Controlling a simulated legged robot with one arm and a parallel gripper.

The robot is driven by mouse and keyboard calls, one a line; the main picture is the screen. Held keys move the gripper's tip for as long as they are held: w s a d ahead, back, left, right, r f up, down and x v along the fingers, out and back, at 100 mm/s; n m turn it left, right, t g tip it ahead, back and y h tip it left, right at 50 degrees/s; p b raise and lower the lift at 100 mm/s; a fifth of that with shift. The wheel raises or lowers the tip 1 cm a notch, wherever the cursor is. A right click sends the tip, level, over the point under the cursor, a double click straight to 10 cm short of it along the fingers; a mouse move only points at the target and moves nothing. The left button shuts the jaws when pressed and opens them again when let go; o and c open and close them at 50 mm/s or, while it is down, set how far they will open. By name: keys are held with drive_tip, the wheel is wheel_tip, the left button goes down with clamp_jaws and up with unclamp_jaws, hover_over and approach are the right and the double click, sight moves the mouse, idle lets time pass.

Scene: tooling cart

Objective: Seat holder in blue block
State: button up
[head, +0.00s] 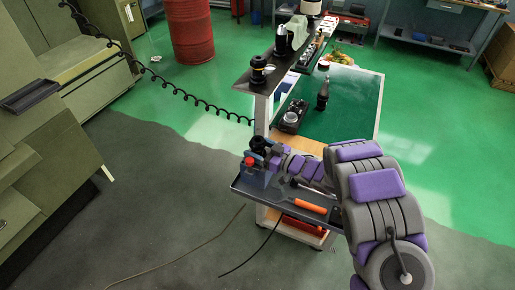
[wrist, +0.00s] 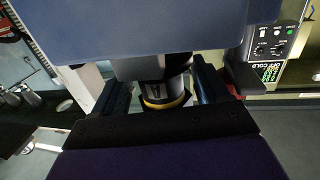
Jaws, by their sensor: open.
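The black tool holder (head: 260,144) stands at the blue block (head: 253,178), on the left end of the cart's lower grey tray. In the wrist view the holder (wrist: 165,98) shows a yellow ring and a dark body close to a wide blue-grey face (wrist: 160,30), which looks like the block. My gripper (head: 268,153) reaches in from the right at the holder. In the wrist view its two dark fingers (wrist: 162,88) stand apart, one on each side of the holder. The holder's lower end is hidden, so how deep it sits cannot be told.
A red knob (head: 249,161) is by the block. An orange-handled tool (head: 307,205) lies on the grey tray (head: 275,208). Other holders (head: 258,68) stand on the upper black shelf. A green mat (head: 345,105) carries a dark upright tool (head: 323,95) and a gauge-like device (head: 291,116).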

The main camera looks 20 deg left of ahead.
drive_tip(key=shift+s+f, duration=0.1)
drive_tip(key=p+v, duration=0.2)
drive_tip(key=v, duration=1.5)
drive_tip(key=shift+d, duration=0.2)
